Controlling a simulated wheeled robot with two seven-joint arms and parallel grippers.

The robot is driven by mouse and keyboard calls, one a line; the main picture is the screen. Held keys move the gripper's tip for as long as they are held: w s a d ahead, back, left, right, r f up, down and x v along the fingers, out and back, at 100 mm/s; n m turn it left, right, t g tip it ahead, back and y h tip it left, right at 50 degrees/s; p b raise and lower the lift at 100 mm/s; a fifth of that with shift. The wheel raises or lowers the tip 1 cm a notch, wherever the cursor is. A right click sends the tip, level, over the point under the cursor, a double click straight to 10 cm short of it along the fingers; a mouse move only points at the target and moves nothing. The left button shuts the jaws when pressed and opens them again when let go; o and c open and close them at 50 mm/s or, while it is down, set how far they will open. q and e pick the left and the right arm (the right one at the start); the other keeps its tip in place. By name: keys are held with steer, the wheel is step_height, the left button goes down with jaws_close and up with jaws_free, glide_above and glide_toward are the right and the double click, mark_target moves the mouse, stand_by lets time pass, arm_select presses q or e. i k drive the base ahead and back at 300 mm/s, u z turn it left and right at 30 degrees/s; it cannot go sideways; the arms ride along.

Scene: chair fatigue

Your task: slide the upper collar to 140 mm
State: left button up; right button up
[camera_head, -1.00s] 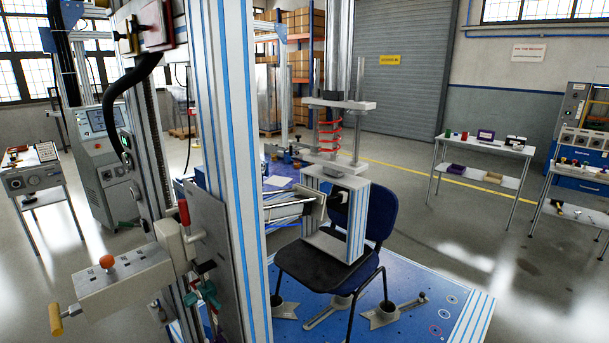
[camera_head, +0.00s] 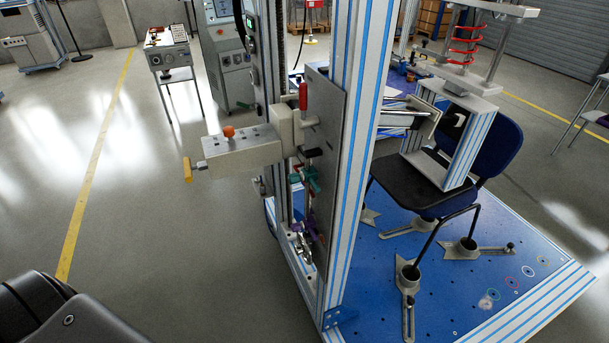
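A teal clamp-like collar (camera_head: 308,180) sits on a thin vertical rod (camera_head: 307,206) on the side of the tall aluminium frame. A purple collar (camera_head: 308,229) sits below it on the same rod. The teal one is the upper of the two. No millimetre marks can be read at this distance. Above them is a grey block with a red-handled lever (camera_head: 303,97). Neither of my grippers is in view. A dark link of my own arm shows at the lower left corner.
A grey box arm with an orange knob (camera_head: 229,132) juts left from the frame (camera_head: 350,190). A chair (camera_head: 415,185) stands on the blue base plate (camera_head: 530,260) to the right. The floor left of the frame is clear.

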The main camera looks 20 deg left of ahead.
mark_target(310, 177)
steer(key=u, duration=1.1)
steer(key=k, duration=1)
steer(key=z, duration=1.3)
steer(key=i, duration=0.5)
steer(key=z, duration=0.05)
